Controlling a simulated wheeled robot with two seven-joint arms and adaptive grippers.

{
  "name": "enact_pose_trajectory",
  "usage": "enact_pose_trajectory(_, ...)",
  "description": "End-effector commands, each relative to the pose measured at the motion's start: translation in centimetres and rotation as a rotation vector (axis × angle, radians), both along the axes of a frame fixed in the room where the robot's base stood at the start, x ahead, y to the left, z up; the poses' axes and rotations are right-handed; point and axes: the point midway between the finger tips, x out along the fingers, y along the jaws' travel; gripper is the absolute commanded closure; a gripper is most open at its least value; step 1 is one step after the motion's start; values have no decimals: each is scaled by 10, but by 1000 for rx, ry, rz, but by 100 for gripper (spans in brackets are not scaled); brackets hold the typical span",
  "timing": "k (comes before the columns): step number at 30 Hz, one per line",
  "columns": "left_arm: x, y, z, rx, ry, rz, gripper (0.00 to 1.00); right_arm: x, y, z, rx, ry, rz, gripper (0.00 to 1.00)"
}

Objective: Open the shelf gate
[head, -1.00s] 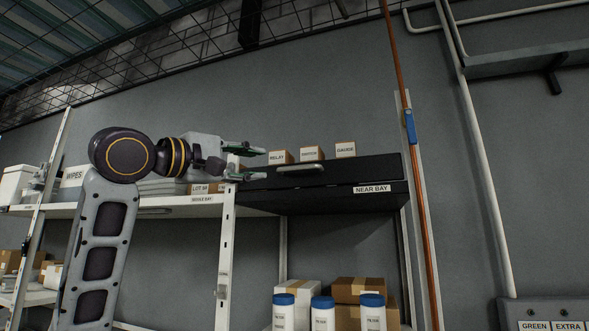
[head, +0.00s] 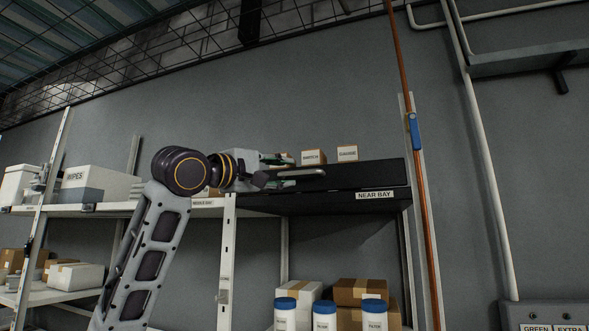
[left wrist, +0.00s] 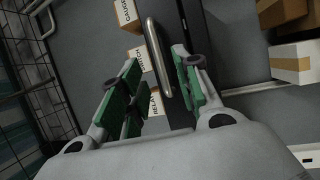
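The shelf gate (head: 350,174) is a black panel on the bay labelled "NEAR BAY", and it looks shut. Its pale bar handle (head: 305,172) lies along its upper front; it also shows in the left wrist view (left wrist: 157,55). My left gripper (head: 281,171) is at the left end of the handle. In the left wrist view its green-padded fingers (left wrist: 155,75) are spread apart, with the handle's near end between them, and gaps show on both sides. My right gripper is in neither view.
White bottles with blue caps (head: 325,315) and cartons (head: 361,291) are on the lower shelf. A white upright post (head: 226,262) stands left of the bay, an orange pipe (head: 421,185) right of it.

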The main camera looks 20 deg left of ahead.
Motion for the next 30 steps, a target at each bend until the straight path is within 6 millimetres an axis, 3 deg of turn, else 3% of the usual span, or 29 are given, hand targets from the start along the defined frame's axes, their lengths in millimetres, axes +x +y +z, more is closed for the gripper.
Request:
enact_pose_trajectory(15, 44, -20, 10, 0, 0, 0, 67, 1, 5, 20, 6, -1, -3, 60)
enact_pose_trajectory(28, 48, -22, 9, 0, -1, 0, 67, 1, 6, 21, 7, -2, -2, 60)
enact_pose_trajectory(30, 48, -22, 9, 0, 0, 0, 76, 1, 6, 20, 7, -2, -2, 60)
